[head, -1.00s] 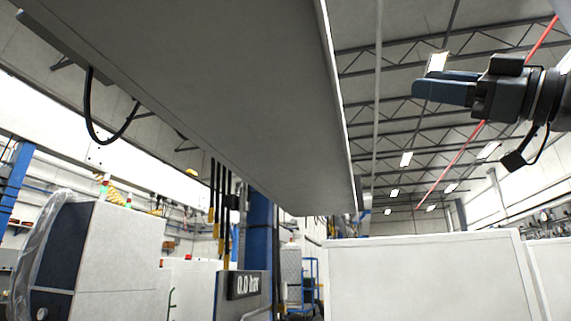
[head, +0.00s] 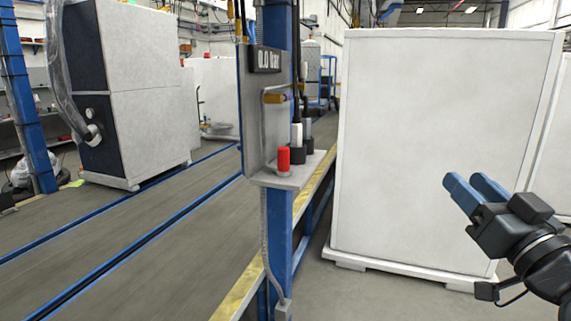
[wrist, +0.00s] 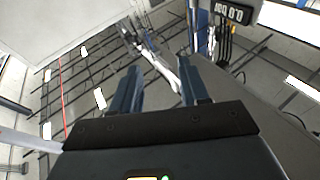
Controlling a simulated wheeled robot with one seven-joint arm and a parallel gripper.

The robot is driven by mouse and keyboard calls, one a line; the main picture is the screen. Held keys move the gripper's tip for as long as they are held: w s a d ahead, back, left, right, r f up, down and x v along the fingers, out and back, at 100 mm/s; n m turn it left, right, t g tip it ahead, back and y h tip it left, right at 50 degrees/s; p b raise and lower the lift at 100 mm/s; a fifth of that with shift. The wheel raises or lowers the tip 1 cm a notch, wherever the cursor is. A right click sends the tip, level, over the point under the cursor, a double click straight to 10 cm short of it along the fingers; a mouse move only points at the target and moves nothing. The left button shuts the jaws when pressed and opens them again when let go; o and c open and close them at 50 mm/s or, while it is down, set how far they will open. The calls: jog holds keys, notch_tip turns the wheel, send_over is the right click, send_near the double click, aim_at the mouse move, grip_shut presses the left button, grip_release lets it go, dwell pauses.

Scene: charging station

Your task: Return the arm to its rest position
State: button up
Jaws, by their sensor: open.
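My gripper (head: 476,190) is at the right of the head view, in front of a large white cabinet. Its two blue fingers point up and to the left, and they are apart with nothing between them. In the wrist view my gripper (wrist: 156,88) also shows open and empty, with the ceiling and the display post beyond it. My dark wrist comes in from the lower right corner of the head view.
The white cabinet (head: 440,150) stands behind my gripper. A blue post (head: 279,220) carries a panel with a display (head: 268,59) and a shelf with a red cylinder (head: 284,160). A grey and dark machine (head: 128,95) stands at the left.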

jog(key=s+a+f+m+g+h, duration=0.3)
jog(key=s+f+g+h, duration=0.1)
jog(key=s+f, duration=1.65)
jog(key=s+a+f+n+g, duration=0.1)
jog(key=s, duration=1)
jog(key=s+a+f+n+g+y, duration=0.1)
jog(key=s+a, duration=0.1)
jog(key=s, duration=0.9)
jog(key=shift+a+f, duration=0.15)
jog(key=shift+f, duration=0.05)
jog(key=shift+s, duration=0.15)
